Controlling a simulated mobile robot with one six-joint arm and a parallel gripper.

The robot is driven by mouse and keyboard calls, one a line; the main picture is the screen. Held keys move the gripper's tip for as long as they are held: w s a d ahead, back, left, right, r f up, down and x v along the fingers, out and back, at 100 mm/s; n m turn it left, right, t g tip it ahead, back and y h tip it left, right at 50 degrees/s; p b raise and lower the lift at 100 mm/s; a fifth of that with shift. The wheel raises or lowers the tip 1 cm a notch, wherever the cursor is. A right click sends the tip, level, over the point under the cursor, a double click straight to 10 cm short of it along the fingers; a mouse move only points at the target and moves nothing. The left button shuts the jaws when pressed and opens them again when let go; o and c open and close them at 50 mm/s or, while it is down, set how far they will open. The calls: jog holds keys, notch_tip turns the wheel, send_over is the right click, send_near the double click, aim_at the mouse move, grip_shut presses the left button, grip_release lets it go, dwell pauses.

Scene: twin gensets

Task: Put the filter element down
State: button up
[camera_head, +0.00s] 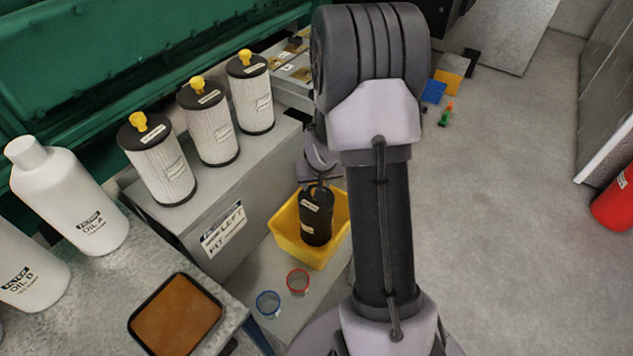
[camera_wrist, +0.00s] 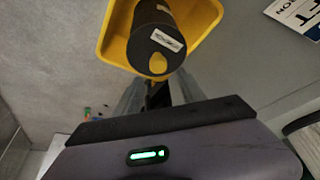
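A dark cylindrical filter element (camera_head: 316,217) with a pale label stands in the yellow bin (camera_head: 281,236) in the head view. In the wrist view the filter element (camera_wrist: 150,38) shows its dark end cap, label and yellow knob, with the yellow bin (camera_wrist: 206,16) around it. My gripper (camera_head: 318,183) is at the top of the filter, partly hidden behind my arm. In the wrist view my gripper (camera_wrist: 158,92) is close to the knob, with its fingers mostly hidden by its own body. I cannot tell whether it grips the knob, or whether the filter touches the bin floor.
Three white pleated filters (camera_head: 211,122) with yellow knobs stand on the grey cabinet (camera_head: 225,205) beside the bin. White oil bottles (camera_head: 72,195) and a brown-filled tray (camera_head: 176,314) are at the left. Blue and red rings (camera_head: 298,281) lie before the bin. Open floor is right.

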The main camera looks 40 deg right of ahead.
jog(key=shift+r+p, duration=0.35)
jog(key=shift+p, duration=0.05)
jog(key=s+a+r+p, duration=0.3)
jog(key=a+r, duration=0.2)
jog(key=r, duration=0.5)
jog(key=s+a+r+p, duration=0.2)
jog(key=a+r+p, duration=0.15)
jog(key=r, duration=0.65)
jog(key=s+a+r+t+y, duration=0.1)
jog(key=s+a+r+y, duration=0.1)
jog(key=s+a+r, duration=0.4)
jog(key=s+a+r+y, duration=0.2)
jog(key=s+a+r, duration=0.3)
jog(key=s+a, duration=0.5)
jog(key=shift+a+r+n+t+b, duration=0.35)
jog(key=shift+a+n+t+b, duration=0.05)
jog(key=shift+a, duration=0.45)
jog(key=shift+s, duration=0.1)
